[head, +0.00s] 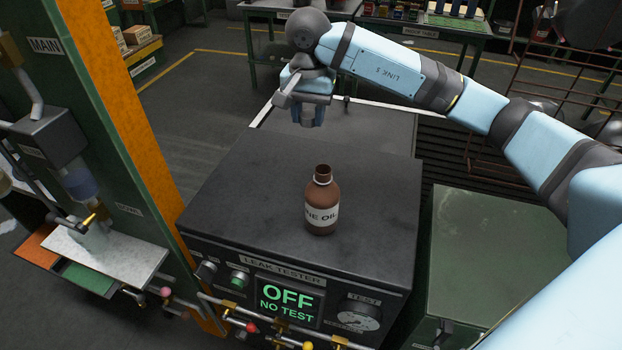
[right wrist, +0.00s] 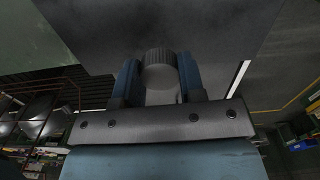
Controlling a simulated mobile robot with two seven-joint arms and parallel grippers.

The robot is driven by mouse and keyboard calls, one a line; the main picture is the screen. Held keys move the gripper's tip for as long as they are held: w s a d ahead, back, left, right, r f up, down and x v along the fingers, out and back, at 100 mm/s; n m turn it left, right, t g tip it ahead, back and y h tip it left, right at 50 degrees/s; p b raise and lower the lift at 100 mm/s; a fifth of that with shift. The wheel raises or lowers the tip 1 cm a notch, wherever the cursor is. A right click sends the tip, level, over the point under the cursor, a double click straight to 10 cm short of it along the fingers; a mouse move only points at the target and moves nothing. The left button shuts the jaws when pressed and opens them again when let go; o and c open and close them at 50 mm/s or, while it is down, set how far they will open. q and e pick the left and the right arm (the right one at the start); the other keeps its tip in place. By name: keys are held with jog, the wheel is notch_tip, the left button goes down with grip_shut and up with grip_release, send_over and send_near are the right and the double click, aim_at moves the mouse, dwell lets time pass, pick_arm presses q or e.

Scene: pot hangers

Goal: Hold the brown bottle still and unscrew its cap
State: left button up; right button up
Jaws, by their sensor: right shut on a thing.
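The brown bottle (head: 321,203) stands upright on the dark top of the leak tester, with a white label reading "NE OIL" in part. Its neck is bare and open at the top. My right gripper (head: 308,120) is above and behind the bottle, apart from it. In the right wrist view, its two blue fingers are shut on a round, ridged grey cap (right wrist: 160,57). In the head view the cap is hidden by the gripper. My left gripper is not in view, and nothing touches the bottle.
The leak tester (head: 255,165) has a clear top around the bottle. Its screen (head: 287,302) reads "OFF NO TEST". A green and orange post (head: 120,120) stands at the left. A green cabinet (head: 490,260) stands at the right. A table (head: 425,30) is at the back.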

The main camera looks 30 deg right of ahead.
jog(key=shift+d+f, duration=0.15)
notch_tip(320, 180, down, 15)
jog(key=shift+r+p, duration=0.2)
jog(key=shift+p, duration=0.75)
notch_tip(320, 180, down, 4)
jog(key=shift+f+p, duration=0.25)
jog(key=shift+p, duration=0.05)
jog(key=shift+f, duration=0.25)
jog(key=o, duration=1)
